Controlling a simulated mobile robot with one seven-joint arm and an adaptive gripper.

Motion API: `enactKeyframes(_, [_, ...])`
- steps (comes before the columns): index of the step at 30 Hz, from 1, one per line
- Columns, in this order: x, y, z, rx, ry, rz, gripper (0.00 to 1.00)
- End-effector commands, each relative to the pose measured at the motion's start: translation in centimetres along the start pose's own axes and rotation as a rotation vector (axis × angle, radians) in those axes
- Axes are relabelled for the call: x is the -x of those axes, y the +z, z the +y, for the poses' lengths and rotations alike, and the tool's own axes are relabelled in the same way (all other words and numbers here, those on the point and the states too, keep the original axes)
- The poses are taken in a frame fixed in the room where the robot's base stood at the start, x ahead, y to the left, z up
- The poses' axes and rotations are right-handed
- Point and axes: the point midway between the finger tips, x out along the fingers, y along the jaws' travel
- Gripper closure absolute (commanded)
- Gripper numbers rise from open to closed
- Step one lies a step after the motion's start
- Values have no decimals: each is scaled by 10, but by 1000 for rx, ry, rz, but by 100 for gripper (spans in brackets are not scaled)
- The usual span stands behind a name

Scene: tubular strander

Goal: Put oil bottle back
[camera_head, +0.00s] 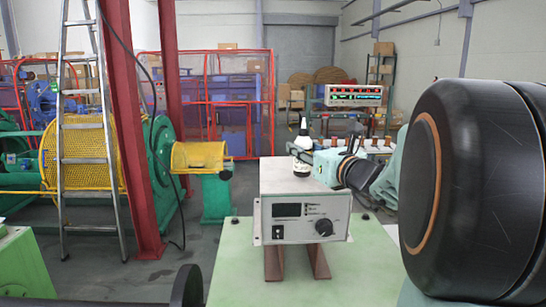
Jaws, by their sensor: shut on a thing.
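The oil bottle (302,156), dark with a pale label and a narrow light tip, stands upright above the top of the grey control box (304,215). My gripper (303,151) reaches in from the right and is shut on the bottle around its upper body. The bottle's base appears at the box top, but I cannot tell whether it touches. My dark arm link covers the right side of the view.
The control box rests on brown supports on a pale green table (350,268). A ladder (82,140), red posts and the green strander with yellow guards (199,156) stand at left. Behind are a lit display (354,95), a red fence and shelves.

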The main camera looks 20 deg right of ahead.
Motion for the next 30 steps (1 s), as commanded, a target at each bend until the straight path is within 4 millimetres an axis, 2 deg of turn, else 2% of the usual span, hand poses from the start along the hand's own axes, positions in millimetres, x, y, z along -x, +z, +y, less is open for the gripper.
enactKeyframes(3, [3, -9, 3, 2, -3, -4, 97])
enactKeyframes(14, [2, -12, 3, 2, -2, -3, 97])
enactKeyframes(15, [2, -13, 3, 1, -3, -2, 68])
enactKeyframes(19, [2, -12, 3, 1, -3, -2, 54])
enactKeyframes(30, [2, -10, 3, 1, -3, -2, 52])
